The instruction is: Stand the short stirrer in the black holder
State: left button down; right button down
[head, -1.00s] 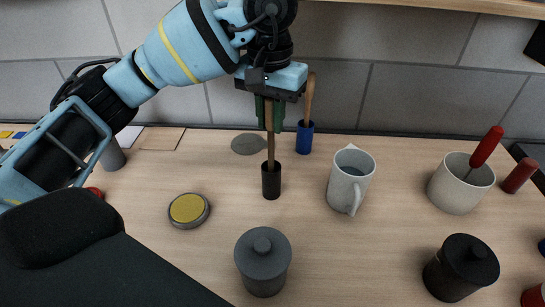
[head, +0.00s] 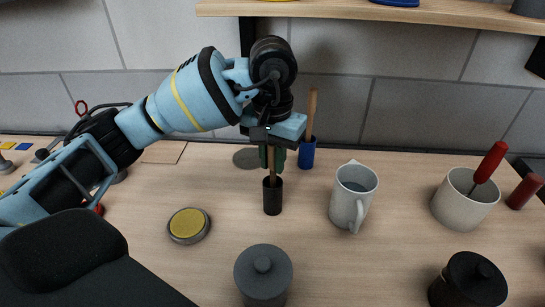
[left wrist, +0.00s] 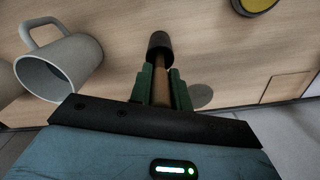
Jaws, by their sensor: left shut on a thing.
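The wooden short stirrer (head: 271,164) is upright between the fingers of my left gripper (head: 272,160). The gripper is shut on it just above the black holder (head: 272,198). The stirrer's lower end runs into the holder's mouth and is hidden there; how deep it goes I cannot tell. In the left wrist view the stirrer (left wrist: 162,84) runs from between the green fingers (left wrist: 164,92) to the dark holder (left wrist: 160,44). My right gripper is not in view.
A blue holder (head: 307,157) with another wooden stirrer (head: 312,110) stands close behind, to the right. A grey mug (head: 352,195) is right of the black holder. A yellow-topped tin (head: 188,225) is left. A grey lidded jar (head: 263,278) stands in front.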

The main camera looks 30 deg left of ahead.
pick_arm(q)
jog(key=shift+f, duration=0.2)
jog(key=c, duration=1.5)
grip_release()
jog(key=shift+o, duration=0.9)
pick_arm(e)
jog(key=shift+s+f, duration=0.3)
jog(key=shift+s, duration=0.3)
pick_arm(q)
jog(key=shift+r, duration=0.1)
jog(key=shift+r, duration=0.2)
notch_tip(320, 180, up, 11)
jog(key=shift+p, duration=0.65)
jog(key=shift+r, duration=0.4)
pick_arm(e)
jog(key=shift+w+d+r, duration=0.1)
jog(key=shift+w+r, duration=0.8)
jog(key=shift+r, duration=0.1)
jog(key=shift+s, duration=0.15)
